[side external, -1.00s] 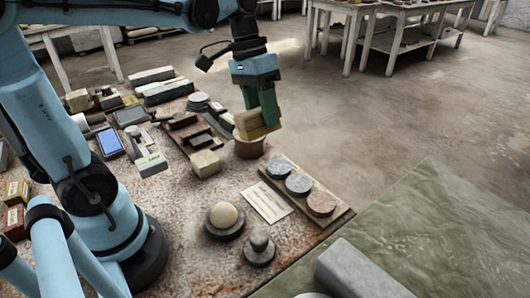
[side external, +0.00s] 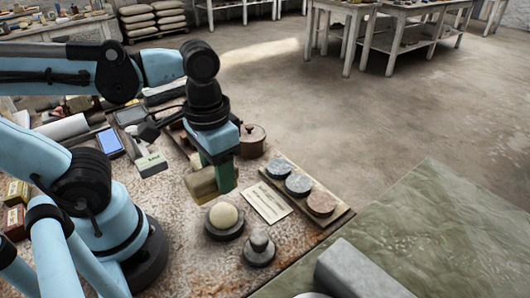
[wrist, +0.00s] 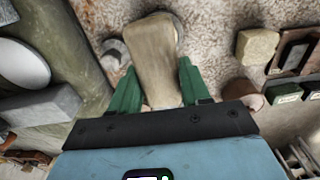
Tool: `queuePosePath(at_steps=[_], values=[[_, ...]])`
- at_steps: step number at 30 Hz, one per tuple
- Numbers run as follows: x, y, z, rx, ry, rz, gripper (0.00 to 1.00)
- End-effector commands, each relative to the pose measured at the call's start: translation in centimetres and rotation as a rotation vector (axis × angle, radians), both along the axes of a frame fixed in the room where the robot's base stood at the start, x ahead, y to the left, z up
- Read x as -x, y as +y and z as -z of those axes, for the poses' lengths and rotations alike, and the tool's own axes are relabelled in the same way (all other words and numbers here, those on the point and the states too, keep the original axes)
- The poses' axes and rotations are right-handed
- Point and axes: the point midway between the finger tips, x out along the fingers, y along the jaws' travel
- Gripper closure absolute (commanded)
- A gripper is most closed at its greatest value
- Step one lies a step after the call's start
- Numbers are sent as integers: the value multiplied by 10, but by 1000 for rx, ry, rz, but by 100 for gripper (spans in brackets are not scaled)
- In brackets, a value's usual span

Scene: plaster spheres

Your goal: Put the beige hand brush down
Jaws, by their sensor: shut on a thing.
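The beige hand brush (side external: 202,185) is in my gripper (side external: 220,186), low over the speckled tabletop, just behind and left of a pale sphere. I cannot tell whether it touches the table. In the wrist view the brush (wrist: 154,58) points away from me, between the green fingers of my gripper (wrist: 158,85), which are shut on it. Its body hides most of a round grey stand beneath it in that view. The pale sphere (side external: 223,215) rests on a dark round base in the side view.
A grey stone piece with a knob (side external: 259,246) stands in front of the sphere. A card (side external: 266,202) and a board with three round discs (side external: 298,184) lie to the right. A lidded brown pot (side external: 252,139) stands behind. A beige block (wrist: 257,45) is right of the brush.

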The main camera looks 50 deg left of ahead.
Motion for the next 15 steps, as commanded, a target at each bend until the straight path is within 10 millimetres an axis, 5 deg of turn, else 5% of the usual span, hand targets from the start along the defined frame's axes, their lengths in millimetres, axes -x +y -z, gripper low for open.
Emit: queuePosePath(at_steps=[15], values=[[-17, 68, 42, -4, -2, -10, 85]])
